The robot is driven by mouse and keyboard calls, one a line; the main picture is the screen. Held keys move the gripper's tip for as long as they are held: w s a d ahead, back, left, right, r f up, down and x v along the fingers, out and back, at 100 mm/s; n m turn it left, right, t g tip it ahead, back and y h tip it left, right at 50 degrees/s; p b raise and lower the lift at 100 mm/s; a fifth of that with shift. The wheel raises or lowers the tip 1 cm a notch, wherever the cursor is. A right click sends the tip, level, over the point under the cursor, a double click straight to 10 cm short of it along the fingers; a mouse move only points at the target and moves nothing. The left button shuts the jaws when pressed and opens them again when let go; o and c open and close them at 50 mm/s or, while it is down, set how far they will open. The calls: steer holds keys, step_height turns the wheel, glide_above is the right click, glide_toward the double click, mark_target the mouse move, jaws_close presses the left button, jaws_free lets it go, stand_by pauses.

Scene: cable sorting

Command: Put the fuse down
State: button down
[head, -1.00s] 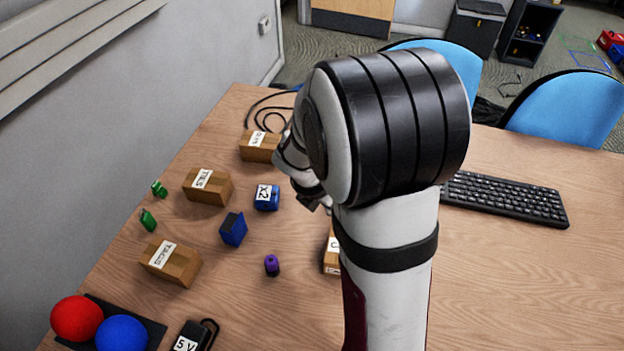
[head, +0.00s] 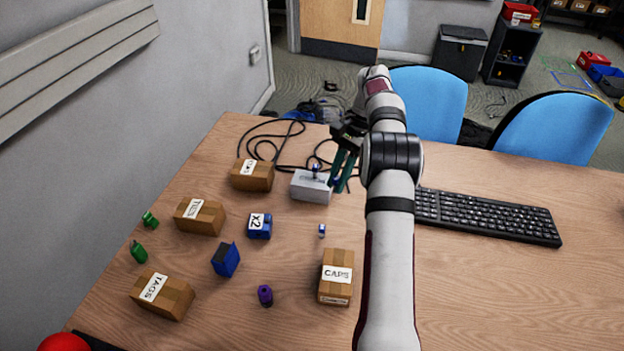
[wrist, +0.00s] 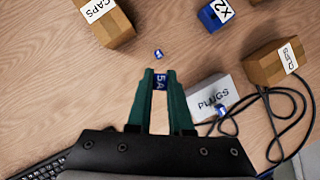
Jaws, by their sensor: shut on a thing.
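My gripper (head: 343,178) has green fingers and reaches over the table beside the white PLUGS box. The fuse appears to be above the table. A second small blue and white piece (head: 322,231) lies on bare wood nearer the front; it also shows in the wrist view (wrist: 158,54). Another small blue piece (wrist: 221,109) is at the PLUGS box (wrist: 207,90).
Brown boxes include the CAPS box (head: 335,282), the TAGS box (head: 163,294) and two more at the left. A blue X2 block (head: 259,226), a blue block (head: 226,260) and a purple piece (head: 265,295) stand between them. Black cables lie behind. A keyboard (head: 487,215) is right.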

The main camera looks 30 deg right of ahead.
steer(key=w+d+r+m+t, duration=0.15)
steer(key=m+t, duration=0.25)
steer(key=m, duration=0.6)
steer(key=m+t+h, duration=0.1)
steer(key=m+h, duration=0.3)
steer(key=m, duration=0.6)
glide_above(296, 177)
steer(key=s, duration=0.2)
step_height(296, 177, down, 5)
steer(key=shift+w+d+f, duration=0.1)
step_height(296, 177, down, 4)
steer(key=shift+w+f, duration=0.15)
steer(key=c, duration=0.8)
jaws_free()
